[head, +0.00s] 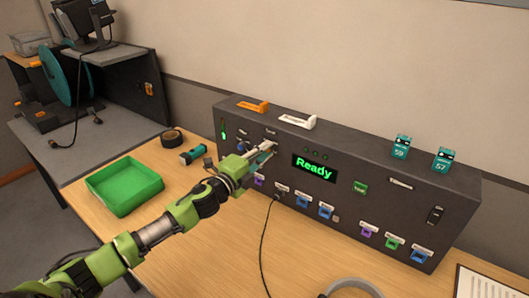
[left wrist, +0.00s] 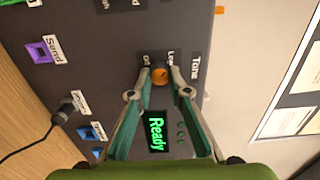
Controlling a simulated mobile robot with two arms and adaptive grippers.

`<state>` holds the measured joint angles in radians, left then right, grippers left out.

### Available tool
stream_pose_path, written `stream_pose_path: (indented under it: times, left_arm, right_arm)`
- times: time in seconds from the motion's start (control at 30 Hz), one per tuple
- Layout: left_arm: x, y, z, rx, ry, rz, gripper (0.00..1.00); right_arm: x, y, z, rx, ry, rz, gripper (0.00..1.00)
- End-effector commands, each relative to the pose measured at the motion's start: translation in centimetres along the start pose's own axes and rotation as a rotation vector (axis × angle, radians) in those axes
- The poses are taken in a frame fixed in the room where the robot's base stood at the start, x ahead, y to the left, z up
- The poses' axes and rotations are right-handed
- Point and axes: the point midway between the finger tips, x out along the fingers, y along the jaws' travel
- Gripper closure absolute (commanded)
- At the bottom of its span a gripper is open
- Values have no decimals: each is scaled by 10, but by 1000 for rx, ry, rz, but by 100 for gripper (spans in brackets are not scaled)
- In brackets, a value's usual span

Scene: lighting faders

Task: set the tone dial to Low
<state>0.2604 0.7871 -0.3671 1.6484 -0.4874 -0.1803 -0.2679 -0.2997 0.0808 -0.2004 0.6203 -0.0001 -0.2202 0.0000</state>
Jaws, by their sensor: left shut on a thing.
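The tone dial is a small orange knob (left wrist: 160,76) on the dark console (head: 225,112), beside a "Tone" label (left wrist: 195,66) in the left wrist view. Smaller printed labels, partly covered, stand around the knob. My left gripper (left wrist: 160,78) has its fingertips on both sides of the knob, shut on it. I cannot read the dial's setting for certain. My right gripper is in neither view.
A green "Ready" display (head: 314,168) sits right of the gripper. Several coloured buttons and a cable plug (head: 277,194) line the lower console. A green tray (head: 125,186), a tape roll (head: 171,136) and a flashlight (head: 194,155) lie left on the wooden table.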

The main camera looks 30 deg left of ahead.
Motion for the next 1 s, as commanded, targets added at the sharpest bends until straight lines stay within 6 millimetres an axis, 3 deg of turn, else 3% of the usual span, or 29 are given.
stream_pose_path:
  times: [0.1,0.13,0.17,0.2,0.63,1.0]
  left_arm:
    - [0,2,-1,-1,1,2,100]
    - [0,2,-1,-1,1,2,74]
    - [0,2,-1,-2,1,2,67]
    - [0,1,-1,-2,1,2,65]
    - [-7,2,0,-2,0,2,65]
    - [-63,3,0,-2,1,5,65]
  right_arm:
    - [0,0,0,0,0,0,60]
    - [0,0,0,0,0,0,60]
    - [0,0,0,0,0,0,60]
    - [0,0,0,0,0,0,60]
    - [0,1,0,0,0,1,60]
    - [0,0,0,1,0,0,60]
